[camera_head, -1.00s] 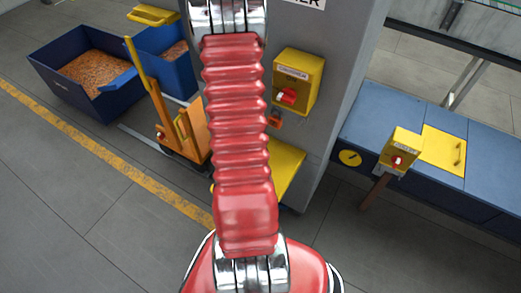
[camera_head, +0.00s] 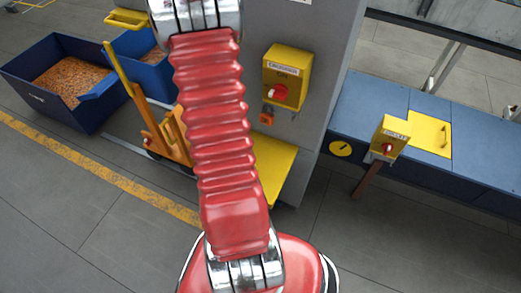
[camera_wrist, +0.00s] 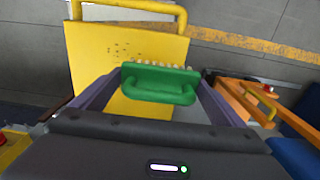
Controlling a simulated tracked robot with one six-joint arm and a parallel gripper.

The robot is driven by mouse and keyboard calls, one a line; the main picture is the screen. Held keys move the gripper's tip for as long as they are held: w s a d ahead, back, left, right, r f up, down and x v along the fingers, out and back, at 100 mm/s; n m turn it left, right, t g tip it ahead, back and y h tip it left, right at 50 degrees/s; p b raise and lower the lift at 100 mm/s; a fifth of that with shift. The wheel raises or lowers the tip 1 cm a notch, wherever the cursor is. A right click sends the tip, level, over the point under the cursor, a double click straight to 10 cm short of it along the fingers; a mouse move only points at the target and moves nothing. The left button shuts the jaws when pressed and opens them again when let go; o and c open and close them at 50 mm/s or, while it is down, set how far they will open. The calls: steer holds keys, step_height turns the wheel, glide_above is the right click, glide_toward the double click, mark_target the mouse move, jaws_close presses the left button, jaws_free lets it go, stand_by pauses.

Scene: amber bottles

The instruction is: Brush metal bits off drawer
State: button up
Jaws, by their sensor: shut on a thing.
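The yellow drawer (camera_wrist: 100,55) fills the upper left of the wrist view, its bar handle (camera_wrist: 150,8) at the far end. Several small reddish-brown bits (camera_wrist: 125,48) lie scattered on its surface. My gripper (camera_wrist: 160,80) is shut on a green brush (camera_wrist: 160,94), one finger at each side of it. The brush's pale bristles (camera_wrist: 160,66) show along its far edge, over the drawer. I cannot tell whether they touch it. In the head view a yellow surface (camera_head: 277,168), probably the drawer, shows beside my red arm, which hides part of it; my gripper and the brush are not visible there.
A yellow switch box (camera_head: 288,72) with a red knob is on the grey cabinet. An orange truck (camera_head: 160,128) and blue bins of metal bits (camera_head: 68,112) stand left. A blue conveyor (camera_head: 375,102) with a post-mounted switch (camera_head: 390,138) is right. Floor is open at lower left.

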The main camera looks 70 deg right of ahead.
steer(key=shift+r, duration=1.8)
steer(key=w+a+r+n, duration=0.3)
steer(key=w+a+n, duration=0.25)
steer(key=w, duration=0.55)
steer(key=w+a+r+n, duration=0.35)
steer(key=w+a, duration=0.25)
steer(key=w, duration=0.5)
steer(key=w+a+r+n, duration=0.3)
steer(key=w+a+n, duration=0.2)
steer(key=a, duration=0.6)
steer(key=w+a+r+n, duration=0.3)
steer(key=w+a+n, duration=0.2)
steer(key=a, duration=0.7)
steer(key=shift+w+a, duration=0.3)
steer(key=shift+w, duration=0.7)
steer(key=shift+d, duration=0.1)
